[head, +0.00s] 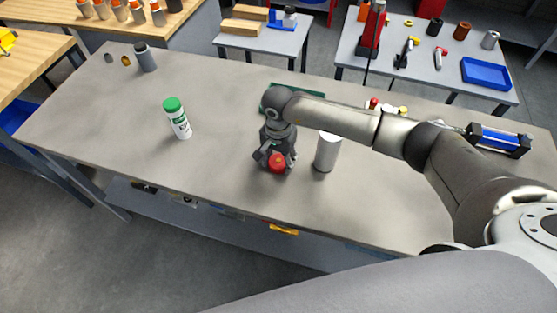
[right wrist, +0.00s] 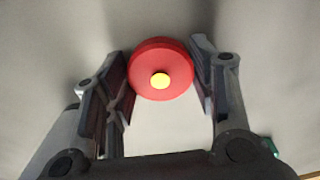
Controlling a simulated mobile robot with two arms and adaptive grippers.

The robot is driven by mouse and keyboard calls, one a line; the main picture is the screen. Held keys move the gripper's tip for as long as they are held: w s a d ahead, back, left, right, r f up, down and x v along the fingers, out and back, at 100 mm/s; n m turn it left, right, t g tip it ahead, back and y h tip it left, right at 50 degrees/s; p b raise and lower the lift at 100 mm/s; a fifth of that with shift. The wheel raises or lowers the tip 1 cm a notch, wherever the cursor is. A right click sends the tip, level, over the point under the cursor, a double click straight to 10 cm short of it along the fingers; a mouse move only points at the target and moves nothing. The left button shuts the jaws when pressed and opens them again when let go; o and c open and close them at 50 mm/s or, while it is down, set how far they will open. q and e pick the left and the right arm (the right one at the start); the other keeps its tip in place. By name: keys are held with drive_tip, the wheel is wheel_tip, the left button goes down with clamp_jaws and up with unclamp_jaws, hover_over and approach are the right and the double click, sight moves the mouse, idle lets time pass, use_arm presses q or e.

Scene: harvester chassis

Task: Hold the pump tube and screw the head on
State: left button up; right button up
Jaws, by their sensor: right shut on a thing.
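The red pump head (head: 278,162) has a yellow centre. My right gripper (head: 276,158) is shut on it, just above the grey table, left of the pump tube. In the right wrist view, the red head (right wrist: 161,70) sits between the fingertips of my right gripper (right wrist: 161,75). The pump tube (head: 327,152) is a plain light-grey cylinder standing upright on the table, apart from the head. My left gripper is not in view.
The grey table (head: 225,100) carries a green-capped white canister (head: 177,118) to the left and a grey cylinder (head: 146,57) at the far left. A green tray (head: 310,93) lies partly hidden behind my right arm. The table between canister and gripper is clear.

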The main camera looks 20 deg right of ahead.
drive_tip(key=shift+r, duration=0.35)
wheel_tip(320, 180, up, 2)
drive_tip(key=shift+r+b, duration=0.15)
drive_tip(key=shift+b, duration=0.25)
use_arm(q)
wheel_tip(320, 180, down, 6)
drive_tip(key=b, duration=0.5)
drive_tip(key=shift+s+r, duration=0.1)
use_arm(e)
drive_tip(key=s+r, duration=0.9)
drive_tip(key=s, duration=0.5)
drive_tip(key=shift+d+r, duration=0.25)
drive_tip(key=shift+r, duration=0.15)
drive_tip(key=d+n, duration=0.1)
drive_tip(key=n, duration=0.2)
drive_tip(key=d+n, duration=0.1)
drive_tip(key=n, duration=0.1)
drive_tip(key=d+n, duration=0.1)
drive_tip(key=n, duration=0.2)
drive_tip(key=shift+d+r+n, duration=0.3)
drive_tip(key=shift+d+r, duration=0.05)
drive_tip(key=shift+r, duration=0.05)
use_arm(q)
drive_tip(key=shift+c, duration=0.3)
